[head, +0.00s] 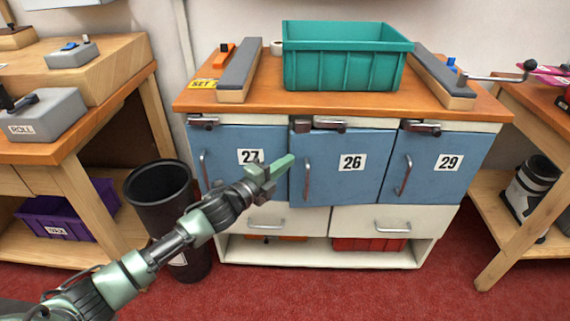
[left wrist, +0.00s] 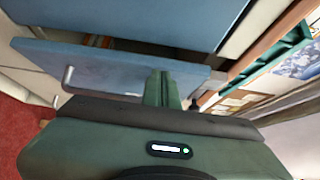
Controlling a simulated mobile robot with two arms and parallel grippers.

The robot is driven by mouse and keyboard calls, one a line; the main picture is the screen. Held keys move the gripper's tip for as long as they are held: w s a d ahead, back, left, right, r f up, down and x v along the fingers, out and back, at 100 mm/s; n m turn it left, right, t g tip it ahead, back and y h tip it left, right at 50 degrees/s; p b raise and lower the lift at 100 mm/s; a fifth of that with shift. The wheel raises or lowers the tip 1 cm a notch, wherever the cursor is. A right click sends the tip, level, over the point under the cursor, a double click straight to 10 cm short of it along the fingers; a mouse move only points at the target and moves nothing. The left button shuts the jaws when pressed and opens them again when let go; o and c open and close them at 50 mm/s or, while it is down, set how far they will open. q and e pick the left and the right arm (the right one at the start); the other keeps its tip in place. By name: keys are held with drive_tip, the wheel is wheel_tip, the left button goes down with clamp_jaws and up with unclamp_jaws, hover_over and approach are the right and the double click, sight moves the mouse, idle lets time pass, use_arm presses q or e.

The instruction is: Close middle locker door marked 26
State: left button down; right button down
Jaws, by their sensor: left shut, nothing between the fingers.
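The middle locker door marked 26 (head: 340,165) is blue, with an upright metal handle (head: 307,180) near its left edge. It stands slightly ajar, its left and lower edges forward of the neighbouring doors. My left gripper (head: 283,166) is shut and empty, its fingertips close to that left edge and in front of the left door. In the left wrist view, the green fingers (left wrist: 162,90) overlap the edge of a blue door panel (left wrist: 110,65) with a handle (left wrist: 68,76). I cannot tell whether they touch it. My right gripper is not in view.
A green crate (head: 345,70) stands on the wooden top. A black bin (head: 160,190) stands left of the cabinet. Red floor in front is clear.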

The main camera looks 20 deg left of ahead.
use_arm(q)
drive_tip(key=shift+w+a, duration=0.1)
drive_tip(key=shift+w+a+m+g+h, duration=0.2)
drive_tip(key=shift+w+a+h, duration=0.1)
drive_tip(key=shift+w, duration=0.2)
drive_tip(key=shift+w+a+m+g+h, duration=0.1)
drive_tip(key=shift+w+a+m+h, duration=0.15)
drive_tip(key=shift+w, duration=0.2)
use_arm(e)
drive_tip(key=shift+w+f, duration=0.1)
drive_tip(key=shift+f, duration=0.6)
use_arm(q)
drive_tip(key=shift+d, duration=0.1)
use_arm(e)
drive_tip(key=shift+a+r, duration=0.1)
use_arm(q)
drive_tip(key=shift+s, duration=0.1)
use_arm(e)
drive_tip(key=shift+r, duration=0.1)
